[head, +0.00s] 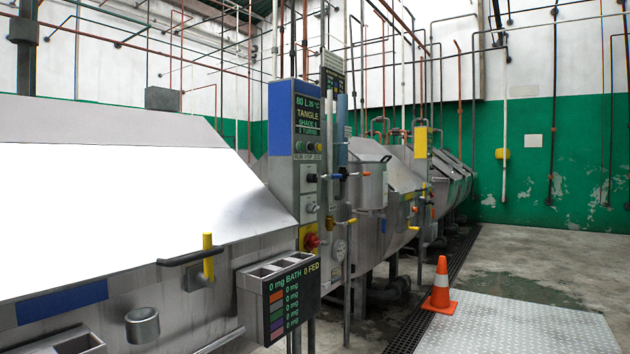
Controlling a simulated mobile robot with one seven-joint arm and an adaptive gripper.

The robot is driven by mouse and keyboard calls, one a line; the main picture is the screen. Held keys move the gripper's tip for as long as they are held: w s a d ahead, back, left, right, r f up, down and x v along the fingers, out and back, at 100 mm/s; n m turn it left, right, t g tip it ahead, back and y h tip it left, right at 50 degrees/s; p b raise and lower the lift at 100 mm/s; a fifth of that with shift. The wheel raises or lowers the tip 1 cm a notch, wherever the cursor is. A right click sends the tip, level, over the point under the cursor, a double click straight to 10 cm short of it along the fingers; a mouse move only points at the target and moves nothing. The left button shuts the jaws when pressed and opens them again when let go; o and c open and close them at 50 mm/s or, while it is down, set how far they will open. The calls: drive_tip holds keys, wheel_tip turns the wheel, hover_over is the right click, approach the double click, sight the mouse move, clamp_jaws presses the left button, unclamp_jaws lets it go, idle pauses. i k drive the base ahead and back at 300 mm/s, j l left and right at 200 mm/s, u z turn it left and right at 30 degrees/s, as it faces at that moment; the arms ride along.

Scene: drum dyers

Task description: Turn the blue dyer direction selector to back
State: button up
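The blue dyer is the large grey machine at the left of the head view, with a blue plate (62,302) on its front and a blue-edged control column (281,120). The column's display (307,110) reads 80 L, 25 °C, TANGLE, SHADE 5, 0 TURNS. Small buttons (307,147) sit under it. A small dark knob (312,207) lower on the column may be the direction selector; its setting is too small to read. Below it, a red knob (312,241) sits on a yellow plate. My gripper is not in view.
A dosing box (291,300) with a "BATH 0 FED" display and a yellow-gripped handle (207,256) stick out in front. A steel pot (371,187), valves and pipes stand right of the column. An orange cone (440,288) stands by a metal floor plate (520,330).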

sight(311, 178)
drive_tip(key=i+l, duration=0.3)
drive_tip(key=i, duration=0.2)
drive_tip(key=i+l, duration=0.25)
drive_tip(key=i, duration=0.3)
drive_tip(key=i+l, duration=0.3)
drive_tip(key=i, duration=0.2)
drive_tip(key=i+l, duration=0.25)
drive_tip(key=i, duration=0.3)
drive_tip(key=i+l+u, duration=0.1)
drive_tip(key=i+l, duration=0.2)
drive_tip(key=i, duration=0.2)
